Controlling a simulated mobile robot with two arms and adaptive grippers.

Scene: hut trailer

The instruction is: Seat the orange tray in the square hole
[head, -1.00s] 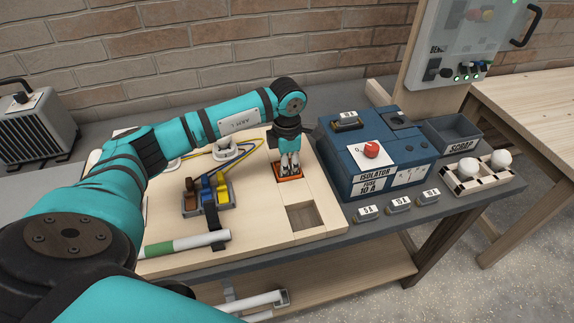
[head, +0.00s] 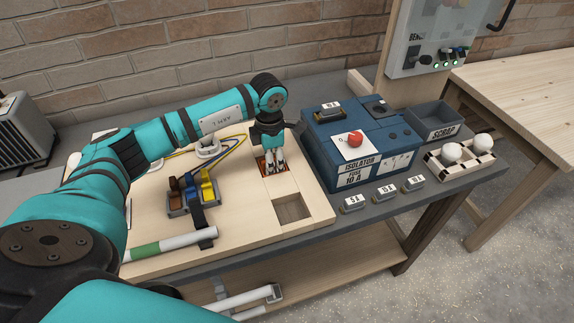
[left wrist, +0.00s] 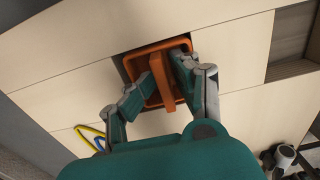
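The orange tray (head: 262,171) is at a square opening in the pale wooden board (head: 245,228), and it also shows in the left wrist view (left wrist: 180,44). It looks slightly turned against the opening, with a dark gap along its upper left side. I cannot tell how deep it sits. My left gripper (head: 272,170) points down over the tray. In the left wrist view its fingers (left wrist: 163,80) stand on both sides of the tray's raised middle bar and appear closed on it. A second, empty square hole (head: 293,208) is nearer the front edge. My right gripper is not in view.
A blue isolator box (head: 322,140) stands close right of the board. Several small labelled blocks (head: 384,194) lie in front of it. Left on the board are coloured connectors (head: 192,195) with wires and a white-green tube (head: 170,243). A scrap bin (head: 440,120) is at the back right.

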